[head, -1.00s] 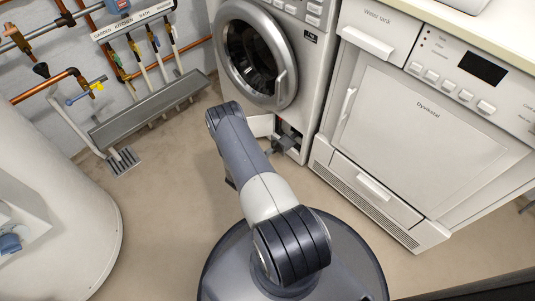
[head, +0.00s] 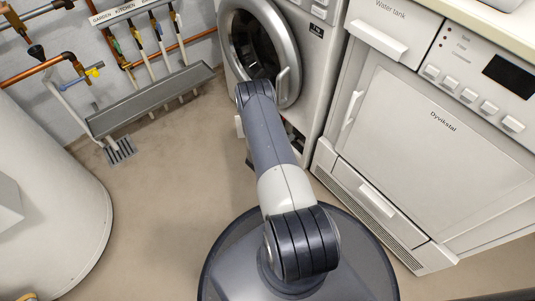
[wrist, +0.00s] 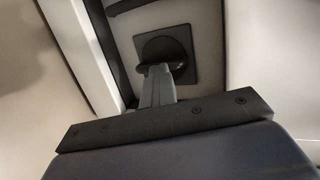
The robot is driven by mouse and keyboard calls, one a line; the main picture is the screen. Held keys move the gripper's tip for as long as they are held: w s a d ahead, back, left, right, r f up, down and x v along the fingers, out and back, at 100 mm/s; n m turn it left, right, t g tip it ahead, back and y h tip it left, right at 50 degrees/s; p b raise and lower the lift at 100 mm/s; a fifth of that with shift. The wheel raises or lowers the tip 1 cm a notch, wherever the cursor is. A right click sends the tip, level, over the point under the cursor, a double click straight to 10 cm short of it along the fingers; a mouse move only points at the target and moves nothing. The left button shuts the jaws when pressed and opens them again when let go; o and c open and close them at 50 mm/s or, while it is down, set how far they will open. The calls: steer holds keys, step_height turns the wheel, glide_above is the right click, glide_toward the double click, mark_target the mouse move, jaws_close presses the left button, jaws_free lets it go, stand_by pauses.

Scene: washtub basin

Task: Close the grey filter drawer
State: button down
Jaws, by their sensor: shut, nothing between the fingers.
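In the wrist view, a dark grey square piece with a round knob (wrist: 180,50) sits inside a pale-framed opening; it looks like the grey filter drawer. How far out it stands I cannot tell. My gripper (wrist: 160,72) is shut and empty, its tips in front of the lower part of the knob; I cannot tell whether they touch it. In the head view, the washing machine (head: 312,70) has a low opening (head: 293,138) at its base, partly hidden by my arm. A pale flap (head: 239,126) stands open at its left. My gripper is hidden there.
A white dryer (head: 405,130) stands close at the right. A grey drain trough (head: 150,102) and pipes line the wall at the left. A white tank (head: 50,230) stands at the far left. The beige floor (head: 170,200) between is clear.

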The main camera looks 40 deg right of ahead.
steer(key=f+p+v, duration=0.1)
steer(key=p+v, duration=0.2)
steer(key=v, duration=1.1)
steer(key=shift+a+f, duration=0.1)
steer(key=shift+f, duration=0.05)
steer(key=r+b+x, duration=0.1)
steer(key=b+x, duration=0.2)
steer(key=x, duration=1)
steer(key=shift+d, duration=0.6)
steer(key=shift+r, duration=0.15)
